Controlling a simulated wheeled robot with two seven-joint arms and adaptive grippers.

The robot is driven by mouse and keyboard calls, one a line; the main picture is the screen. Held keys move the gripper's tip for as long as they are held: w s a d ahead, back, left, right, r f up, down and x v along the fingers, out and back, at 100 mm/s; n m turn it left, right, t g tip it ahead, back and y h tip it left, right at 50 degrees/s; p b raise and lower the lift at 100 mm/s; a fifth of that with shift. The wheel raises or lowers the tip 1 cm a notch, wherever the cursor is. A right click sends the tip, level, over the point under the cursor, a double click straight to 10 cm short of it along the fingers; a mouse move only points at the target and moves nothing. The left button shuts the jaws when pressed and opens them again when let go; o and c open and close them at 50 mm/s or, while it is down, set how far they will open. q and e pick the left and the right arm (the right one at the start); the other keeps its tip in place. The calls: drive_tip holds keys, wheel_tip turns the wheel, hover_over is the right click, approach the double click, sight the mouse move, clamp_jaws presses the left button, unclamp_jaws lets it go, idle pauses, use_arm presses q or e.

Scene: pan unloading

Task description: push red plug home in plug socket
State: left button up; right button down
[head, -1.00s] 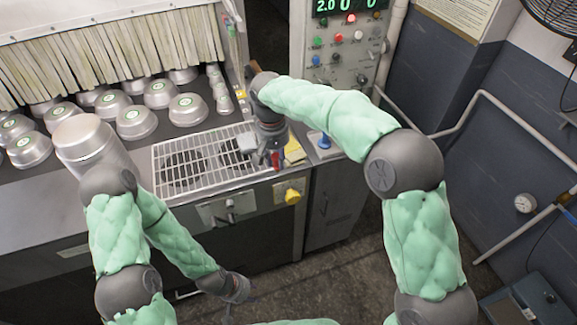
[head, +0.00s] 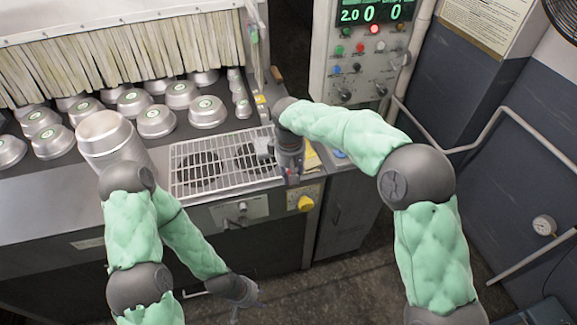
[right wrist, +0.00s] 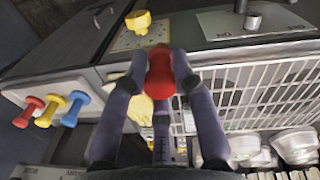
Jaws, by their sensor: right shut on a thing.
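The red plug (right wrist: 160,72) is between the fingers of my right gripper (right wrist: 160,65) in the right wrist view. The gripper is shut on it. In the head view my right gripper (head: 292,172) points down at the front right corner of the grate, and the plug is mostly hidden there. I cannot pick out the plug socket for certain, nor tell whether the plug touches it. My left gripper (head: 245,297) is low in front of the counter, away from the plug; it is small and its fingers look apart, with nothing in them.
A wire grate (head: 215,178) lies beside my right gripper. A yellow knob (head: 305,203) sticks out of the counter front. Several metal pans (head: 156,121) stand behind. Red (right wrist: 28,112), yellow (right wrist: 52,108) and blue (right wrist: 75,108) handles stand at the left in the right wrist view.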

wheel_tip(320, 180, down, 6)
drive_tip(key=s+d+n, duration=0.2)
drive_tip(key=n, duration=0.8)
drive_tip(key=shift+d+f+y, duration=0.15)
drive_tip(key=shift+f+y, duration=0.05)
drive_tip(key=shift+y, duration=0.1)
